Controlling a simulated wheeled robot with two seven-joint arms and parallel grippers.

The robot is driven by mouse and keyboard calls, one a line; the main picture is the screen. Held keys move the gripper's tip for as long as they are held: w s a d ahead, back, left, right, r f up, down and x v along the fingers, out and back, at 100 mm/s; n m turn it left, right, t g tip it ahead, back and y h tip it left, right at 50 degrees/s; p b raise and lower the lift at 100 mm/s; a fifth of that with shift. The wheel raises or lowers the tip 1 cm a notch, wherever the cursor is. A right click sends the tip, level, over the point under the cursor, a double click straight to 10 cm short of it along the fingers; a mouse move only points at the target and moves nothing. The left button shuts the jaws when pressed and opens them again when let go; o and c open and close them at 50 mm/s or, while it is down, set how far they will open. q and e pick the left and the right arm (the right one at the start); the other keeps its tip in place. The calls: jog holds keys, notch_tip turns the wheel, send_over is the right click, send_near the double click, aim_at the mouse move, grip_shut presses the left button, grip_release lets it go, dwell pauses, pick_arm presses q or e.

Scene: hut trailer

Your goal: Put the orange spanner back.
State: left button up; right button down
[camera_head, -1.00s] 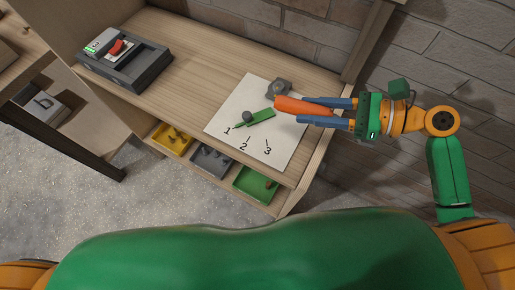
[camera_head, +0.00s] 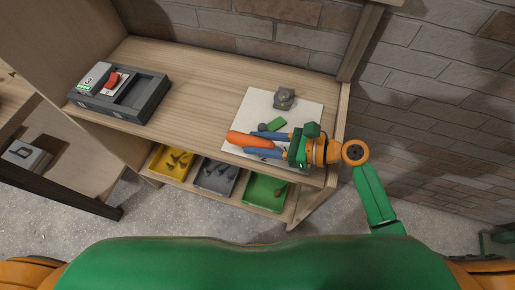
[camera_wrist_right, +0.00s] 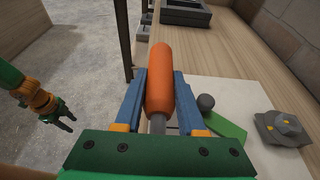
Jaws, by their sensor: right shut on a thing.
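The orange spanner (camera_head: 240,138) shows as a thick orange handle. In the right wrist view its handle (camera_wrist_right: 160,75) lies between the two blue fingers, with a short grey metal shaft near the palm. My right gripper (camera_head: 256,142) is shut on it and holds it over the front left part of the white sheet on the bench. The handle points left, past the sheet's edge. The far end of the shaft is hidden by the gripper. My left gripper (camera_wrist_right: 62,117) shows only in the right wrist view, away from the bench over the floor, its dark fingers apart and empty.
On the white sheet (camera_head: 305,110) are a grey metal block (camera_head: 284,97), a green piece (camera_head: 277,124) and a dark round knob (camera_head: 263,127). A dark grey case (camera_head: 145,103) stands at the left. Yellow, grey and green trays (camera_head: 265,194) sit below. Bare wood lies between.

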aim_at(258, 157)
notch_tip(258, 157, down, 4)
jog(key=shift+w+a+r, duration=0.1)
jog(key=shift+a, duration=0.05)
jog(key=shift+b, duration=0.3)
jog(key=c, duration=0.5)
grip_release()
jog(key=v, duration=1.2)
jog(key=shift+b, duration=0.4)
